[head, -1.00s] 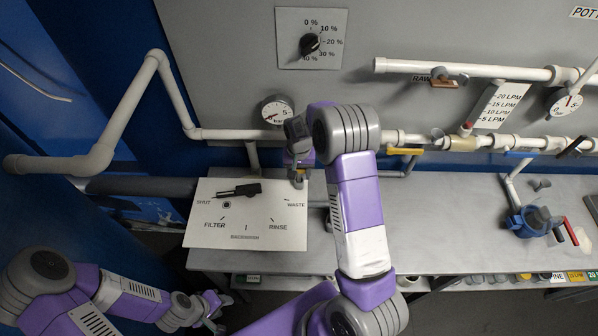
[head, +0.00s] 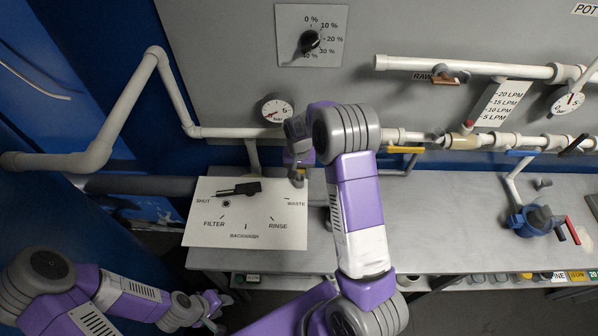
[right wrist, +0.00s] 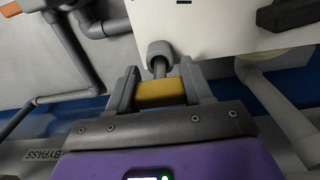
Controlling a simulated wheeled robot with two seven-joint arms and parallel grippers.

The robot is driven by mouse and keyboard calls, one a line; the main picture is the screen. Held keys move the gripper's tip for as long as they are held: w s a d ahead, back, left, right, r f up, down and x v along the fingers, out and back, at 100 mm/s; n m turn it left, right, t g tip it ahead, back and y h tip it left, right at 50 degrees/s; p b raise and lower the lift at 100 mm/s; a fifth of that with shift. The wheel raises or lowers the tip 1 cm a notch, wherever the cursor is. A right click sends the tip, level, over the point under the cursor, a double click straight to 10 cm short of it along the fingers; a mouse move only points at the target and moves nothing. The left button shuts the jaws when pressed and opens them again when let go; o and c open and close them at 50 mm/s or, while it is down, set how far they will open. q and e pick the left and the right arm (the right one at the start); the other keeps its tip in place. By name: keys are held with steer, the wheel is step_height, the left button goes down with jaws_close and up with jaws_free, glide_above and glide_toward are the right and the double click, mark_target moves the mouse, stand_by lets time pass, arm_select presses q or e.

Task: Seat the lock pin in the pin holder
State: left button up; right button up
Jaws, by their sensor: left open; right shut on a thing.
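My right gripper (right wrist: 160,92) is shut on a yellow block, which I take to be the grip of the lock pin (right wrist: 160,93). A short grey shaft runs from the block to a wider grey round piece (right wrist: 160,50). I cannot tell whether that piece is the pin holder or part of the pin. In the head view my right gripper (head: 298,178) is at the right edge of the white valve panel, and its fingertips and the pin are hardly visible. My left gripper (head: 213,308) is open and empty at the lower left, away from the panel.
The white panel (head: 215,235) carries a black lever (head: 240,189) and a small dark round spot (head: 226,204). Pipes and a gauge (head: 277,109) run along the wall behind. The bench middle (head: 450,220) is clear.

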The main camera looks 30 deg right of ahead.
steer(key=o, duration=1.1)
steer(key=shift+f, duration=0.1)
step_height(320, 180, up, 8)
steer(key=shift+f, duration=0.15)
